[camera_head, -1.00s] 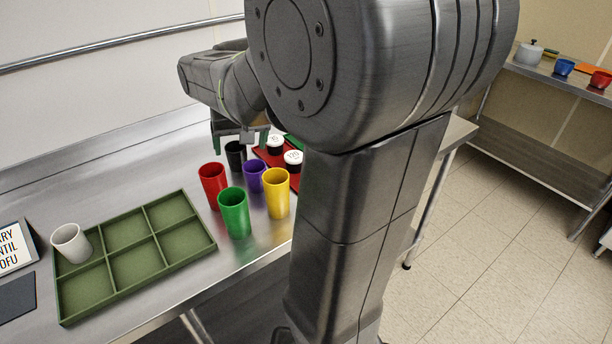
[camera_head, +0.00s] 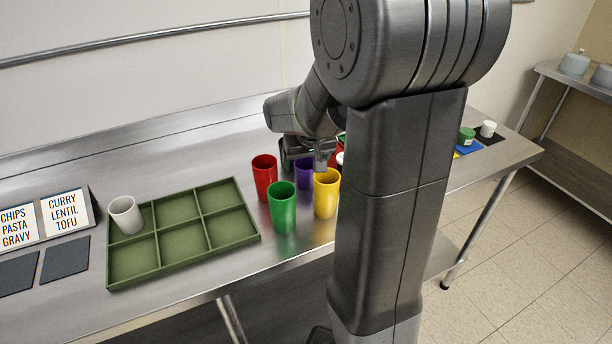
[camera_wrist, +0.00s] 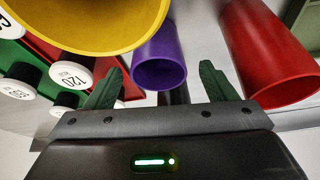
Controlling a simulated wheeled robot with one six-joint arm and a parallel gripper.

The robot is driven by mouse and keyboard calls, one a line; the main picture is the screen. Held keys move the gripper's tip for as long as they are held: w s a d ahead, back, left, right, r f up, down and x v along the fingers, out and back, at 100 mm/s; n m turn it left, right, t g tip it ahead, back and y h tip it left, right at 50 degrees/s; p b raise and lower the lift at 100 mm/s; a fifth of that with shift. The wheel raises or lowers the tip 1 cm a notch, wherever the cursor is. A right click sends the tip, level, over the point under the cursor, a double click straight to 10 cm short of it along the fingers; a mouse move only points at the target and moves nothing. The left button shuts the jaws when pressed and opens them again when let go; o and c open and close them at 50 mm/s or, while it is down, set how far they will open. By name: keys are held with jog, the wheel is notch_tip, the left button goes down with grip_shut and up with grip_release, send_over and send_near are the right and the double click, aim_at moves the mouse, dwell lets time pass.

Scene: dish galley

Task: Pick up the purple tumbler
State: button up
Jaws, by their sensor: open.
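The purple tumbler (camera_head: 304,176) stands upright on the steel counter among other tumblers, partly hidden by my gripper and the green and yellow tumblers. In the wrist view the purple tumbler (camera_wrist: 160,62) appears centred between the two green fingers. My gripper (camera_wrist: 163,74) is open and empty, its fingers apart on either side of the purple tumbler's rim in that view. In the head view my gripper (camera_head: 308,158) is over the cluster, partly hidden by its own wrist. I cannot tell whether a finger touches the tumbler.
Close around stand red (camera_head: 265,178), green (camera_head: 282,208) and yellow (camera_head: 326,194) tumblers. A dark tumbler (camera_wrist: 178,96) shows behind the purple one. White-lidded jars (camera_wrist: 72,74) stand near the yellow tumbler. A green divided tray (camera_head: 240,240) holding a white tumbler (camera_head: 125,214) lies left.

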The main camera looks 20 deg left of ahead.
aim_at(305, 168)
jog(key=shift+x, duration=1.9)
jog(key=shift+d, duration=0.15)
jog(key=c, duration=1.1)
